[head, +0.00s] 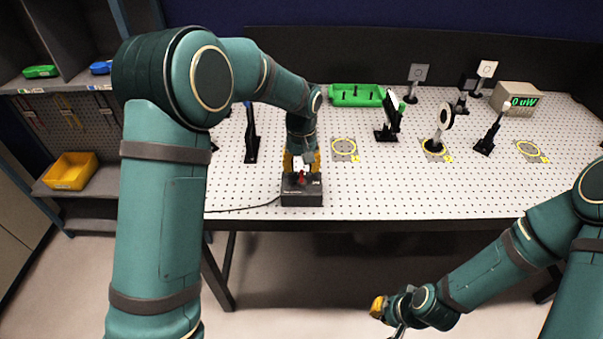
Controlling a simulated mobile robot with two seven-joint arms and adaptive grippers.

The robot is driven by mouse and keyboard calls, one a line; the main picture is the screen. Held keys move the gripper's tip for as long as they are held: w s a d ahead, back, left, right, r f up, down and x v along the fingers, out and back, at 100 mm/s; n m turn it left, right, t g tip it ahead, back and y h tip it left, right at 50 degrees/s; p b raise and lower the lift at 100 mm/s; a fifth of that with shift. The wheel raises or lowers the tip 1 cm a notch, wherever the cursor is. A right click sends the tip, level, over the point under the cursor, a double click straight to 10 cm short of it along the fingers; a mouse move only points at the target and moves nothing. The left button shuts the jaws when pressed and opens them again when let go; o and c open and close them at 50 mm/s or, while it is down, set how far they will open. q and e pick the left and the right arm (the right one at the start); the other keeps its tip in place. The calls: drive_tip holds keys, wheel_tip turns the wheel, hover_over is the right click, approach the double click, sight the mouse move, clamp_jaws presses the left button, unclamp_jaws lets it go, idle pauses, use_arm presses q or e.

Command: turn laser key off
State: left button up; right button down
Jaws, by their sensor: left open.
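The laser box (302,198) is a small black unit near the front edge of the white perforated optical table (420,195). A small red part (301,177), which looks like the key, shows on its top. Which way it is turned is too small to tell. My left gripper (301,167), with yellow fingers, points down right over the box top. Its fingers stand open around or just above the red part; I cannot tell whether they touch it. My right gripper (378,307) is low at the bottom, in front of the table and away from the box; its fingers are hardly visible.
Several mounted optics, including a round one (444,117), stand to the right near yellow rings. A green tray (357,95) and a power meter (515,99) reading 0 uW are behind. A cable (245,209) runs left from the box.

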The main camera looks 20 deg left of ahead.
sight(302, 173)
use_arm(q)
wheel_tip(302, 173, up, 8)
drive_tip(key=shift+r, duration=0.25)
idle(0.5)
